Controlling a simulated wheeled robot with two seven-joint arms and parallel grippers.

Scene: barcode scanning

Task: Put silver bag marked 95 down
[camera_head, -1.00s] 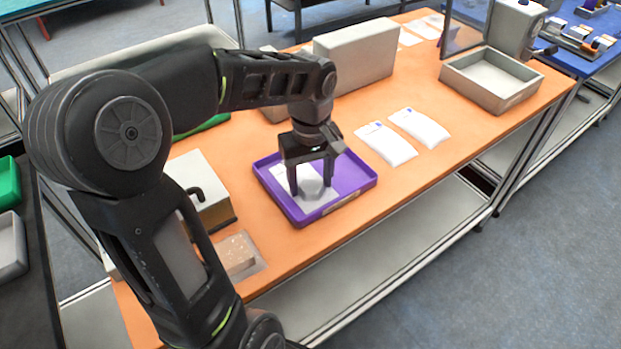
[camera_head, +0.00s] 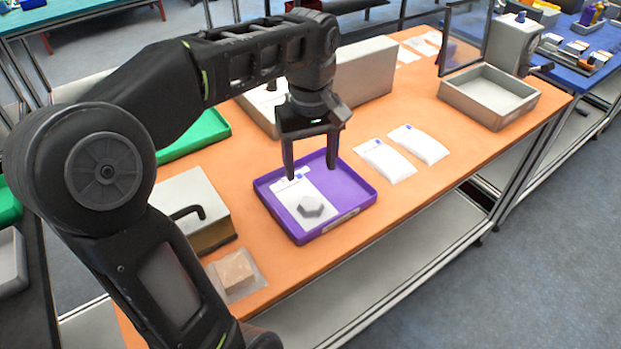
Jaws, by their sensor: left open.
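The silver bag (camera_head: 310,208), a pale flat packet with a grey hexagonal shape on it, lies in the left part of the purple tray (camera_head: 357,195). Its marking is too small to read. My left gripper (camera_head: 311,171) is open and empty, with its fingers pointing down above the back part of the tray and apart from the bag. My right gripper is not in view.
Two white packets (camera_head: 386,161) (camera_head: 420,145) lie right of the tray on the orange table (camera_head: 400,212). A grey open box (camera_head: 513,113) stands at the far right. A white box (camera_head: 185,203) and a clear packet (camera_head: 236,272) are at the left.

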